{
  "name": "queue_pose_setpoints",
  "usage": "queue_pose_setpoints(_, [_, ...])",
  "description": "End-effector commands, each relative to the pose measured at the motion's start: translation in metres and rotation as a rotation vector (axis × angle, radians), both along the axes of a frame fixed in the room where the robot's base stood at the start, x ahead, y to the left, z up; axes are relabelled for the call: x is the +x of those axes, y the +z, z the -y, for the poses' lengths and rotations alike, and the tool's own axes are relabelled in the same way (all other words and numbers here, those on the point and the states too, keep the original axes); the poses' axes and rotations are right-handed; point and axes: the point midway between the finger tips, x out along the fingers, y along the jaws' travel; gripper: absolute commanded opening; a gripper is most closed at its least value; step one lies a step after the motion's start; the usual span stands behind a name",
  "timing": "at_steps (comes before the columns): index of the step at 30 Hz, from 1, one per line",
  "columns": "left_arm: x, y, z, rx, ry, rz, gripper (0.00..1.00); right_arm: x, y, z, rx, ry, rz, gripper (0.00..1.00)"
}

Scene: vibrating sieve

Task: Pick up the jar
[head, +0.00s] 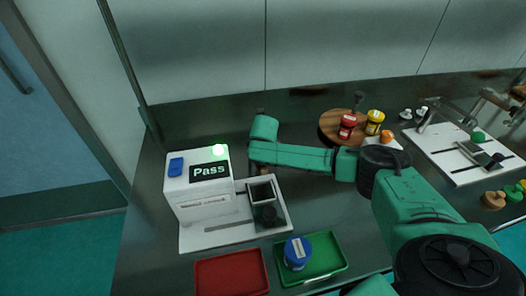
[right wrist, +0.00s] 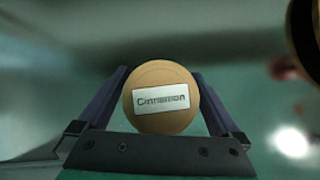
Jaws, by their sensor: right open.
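A jar with a round tan lid labelled "Cinnamon" (right wrist: 160,99) shows in the right wrist view. My right gripper (right wrist: 160,73) is open, with one dark finger on each side of the lid. I cannot tell whether the fingers touch the jar. In the head view my right arm reaches left across the table, and its wrist is beside the white "Pass" machine (head: 198,190). The fingers and the cinnamon jar cannot be made out there. A blue-lidded jar (head: 297,252) stands in the green tray (head: 334,266). My left gripper is not in view.
A red tray (head: 231,273) lies empty beside the green tray. A round wooden stand (head: 334,125) at the back holds a red jar (head: 347,125) and a yellow jar (head: 374,121). A white board (head: 448,150) with small items lies at right. The wall closes off the back.

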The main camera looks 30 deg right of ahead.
Motion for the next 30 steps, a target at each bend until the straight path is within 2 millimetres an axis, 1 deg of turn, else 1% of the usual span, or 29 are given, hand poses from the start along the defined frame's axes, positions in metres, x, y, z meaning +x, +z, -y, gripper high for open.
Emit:
queue_pose_setpoints(2, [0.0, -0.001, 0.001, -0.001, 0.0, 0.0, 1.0, 0.003, -0.005, 0.001, 0.0, 0.0, 0.001, 1.0])
queue_pose_setpoints(7, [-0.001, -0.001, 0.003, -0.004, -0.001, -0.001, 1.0, 0.003, -0.004, 0.001, 0.0, 0.001, 0.001, 1.0])
queue_pose_setpoints(8, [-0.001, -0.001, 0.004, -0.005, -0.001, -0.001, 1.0, 0.003, -0.004, 0.001, 0.0, 0.001, 0.001, 0.89])
queue_pose_setpoints(9, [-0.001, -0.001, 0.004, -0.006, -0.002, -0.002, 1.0, 0.003, -0.004, 0.001, 0.0, 0.0, 0.001, 0.73])
queue_pose_setpoints(11, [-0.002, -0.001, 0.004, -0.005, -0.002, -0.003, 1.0, 0.003, -0.004, 0.001, 0.0, 0.0, 0.001, 0.5])
queue_pose_setpoints(12, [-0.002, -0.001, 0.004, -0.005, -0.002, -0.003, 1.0, 0.003, -0.004, 0.001, 0.0, 0.0, 0.001, 0.35])
queue_pose_setpoints(14, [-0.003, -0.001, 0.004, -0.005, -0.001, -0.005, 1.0, 0.003, -0.004, 0.001, 0.0, 0.0, 0.001, 0.13])
queue_pose_setpoints(20, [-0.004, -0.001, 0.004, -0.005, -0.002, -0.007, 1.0, 0.003, -0.003, 0.001, 0.0, 0.0, 0.001, 0.13])
queue_pose_setpoints(23, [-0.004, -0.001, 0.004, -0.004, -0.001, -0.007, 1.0, 0.003, 0.0, 0.002, 0.0, -0.001, 0.002, 0.13])
queue_pose_setpoints(26, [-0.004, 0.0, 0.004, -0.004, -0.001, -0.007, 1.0, 0.003, 0.011, 0.002, 0.001, 0.0, 0.004, 0.13])
queue_pose_setpoints(29, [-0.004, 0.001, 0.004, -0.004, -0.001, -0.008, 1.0, 0.003, 0.028, 0.001, 0.001, 0.001, 0.004, 0.13])
queue_pose_setpoints(30, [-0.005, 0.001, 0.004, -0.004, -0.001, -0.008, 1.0, 0.004, 0.038, 0.002, 0.001, 0.0, 0.006, 0.13])
